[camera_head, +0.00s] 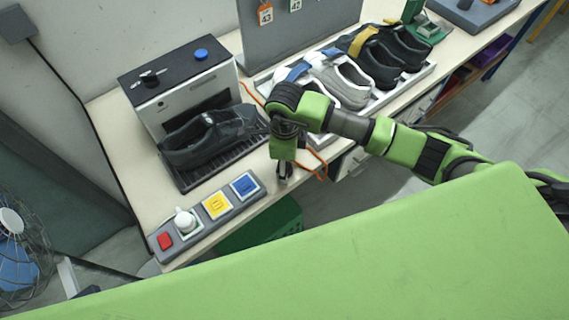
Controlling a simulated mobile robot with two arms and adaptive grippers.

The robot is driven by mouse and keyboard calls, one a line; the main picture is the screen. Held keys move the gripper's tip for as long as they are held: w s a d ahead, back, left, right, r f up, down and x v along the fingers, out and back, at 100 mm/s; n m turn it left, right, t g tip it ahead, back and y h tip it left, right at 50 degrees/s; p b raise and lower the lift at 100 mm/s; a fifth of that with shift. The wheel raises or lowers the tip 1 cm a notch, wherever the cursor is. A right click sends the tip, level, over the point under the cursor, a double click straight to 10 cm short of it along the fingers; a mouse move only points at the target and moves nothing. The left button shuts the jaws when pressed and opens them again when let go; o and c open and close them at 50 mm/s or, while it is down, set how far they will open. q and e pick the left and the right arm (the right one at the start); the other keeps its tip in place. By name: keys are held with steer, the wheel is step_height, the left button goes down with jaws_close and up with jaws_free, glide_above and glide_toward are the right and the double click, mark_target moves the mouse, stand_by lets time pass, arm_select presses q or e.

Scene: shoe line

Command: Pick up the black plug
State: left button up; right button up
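My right gripper (284,174) points down over the front edge of the workbench (232,168), in the middle of the view. It is small and dark here, and I cannot make out whether its fingers are apart or closed. I cannot pick out the black plug; it may be hidden by the gripper or wrist. An orange cable (317,174) loops just right of the gripper, and another orange stretch runs behind the wrist. My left gripper is not in view.
Left of the gripper stands a grey-white machine (188,92) with a dark shoe (213,138) on a black tray. In front is a panel (190,232) with coloured buttons. A shoe rack (428,68) with several shoes lies behind my arm. A green bin (262,228) is below the edge.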

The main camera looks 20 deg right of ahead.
steer(key=shift+f, duration=0.35)
steer(key=c, duration=1.2)
steer(key=shift+c, duration=0.2)
steer(key=shift+r, duration=0.15)
